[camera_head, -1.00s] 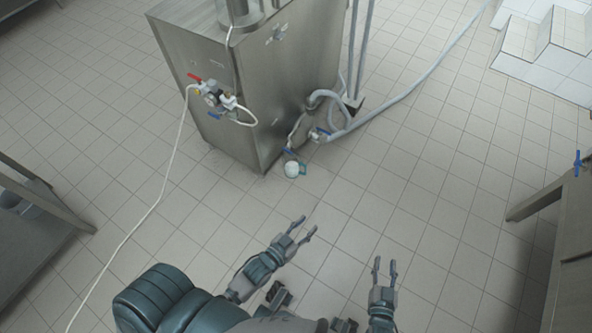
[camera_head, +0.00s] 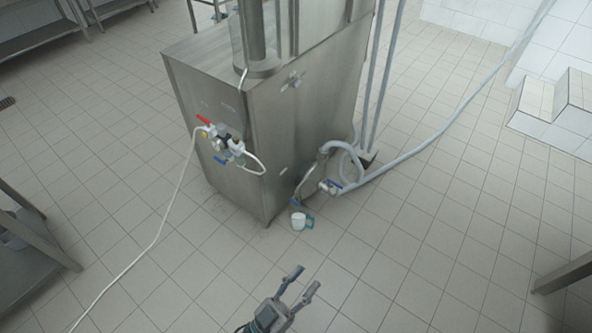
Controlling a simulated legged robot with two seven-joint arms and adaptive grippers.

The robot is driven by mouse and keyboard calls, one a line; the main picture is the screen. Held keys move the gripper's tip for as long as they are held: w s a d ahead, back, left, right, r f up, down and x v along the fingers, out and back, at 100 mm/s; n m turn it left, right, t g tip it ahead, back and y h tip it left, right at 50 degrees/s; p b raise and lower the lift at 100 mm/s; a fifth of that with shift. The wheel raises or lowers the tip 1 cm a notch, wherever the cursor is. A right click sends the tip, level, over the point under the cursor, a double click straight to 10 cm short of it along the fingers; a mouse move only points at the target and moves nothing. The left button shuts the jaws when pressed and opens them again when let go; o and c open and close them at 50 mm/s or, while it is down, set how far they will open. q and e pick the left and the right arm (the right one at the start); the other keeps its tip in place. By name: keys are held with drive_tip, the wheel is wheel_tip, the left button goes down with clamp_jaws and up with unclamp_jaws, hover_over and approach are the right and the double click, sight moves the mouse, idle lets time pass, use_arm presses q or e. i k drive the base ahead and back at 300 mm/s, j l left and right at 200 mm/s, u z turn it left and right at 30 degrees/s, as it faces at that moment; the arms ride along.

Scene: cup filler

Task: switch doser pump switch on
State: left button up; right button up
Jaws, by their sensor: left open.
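A steel cabinet machine (camera_head: 290,125) stands ahead of me at the upper middle. On its left side is a valve assembly (camera_head: 222,143) with a red handle, a blue handle and a round gauge-like part. A small fitting (camera_head: 293,80) sits high on its front face. I cannot tell which part is the doser pump switch. My left gripper (camera_head: 300,288) is at the bottom middle, its two fingers apart and empty, over the floor and well short of the machine. My right gripper is out of the picture.
A white cup-like item (camera_head: 298,221) is at the machine's foot, beside a blue-handled valve (camera_head: 330,186). A grey hose (camera_head: 440,130) runs right across the floor. A white hose (camera_head: 160,225) trails left. Steel tables stand at the left and right edges.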

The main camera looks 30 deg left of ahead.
sight(295, 83)
drive_tip(key=i+j+u, duration=0.15)
drive_tip(key=u, duration=0.3)
drive_tip(key=i+j+u, duration=0.2)
drive_tip(key=u, duration=0.2)
drive_tip(key=j, duration=0.1)
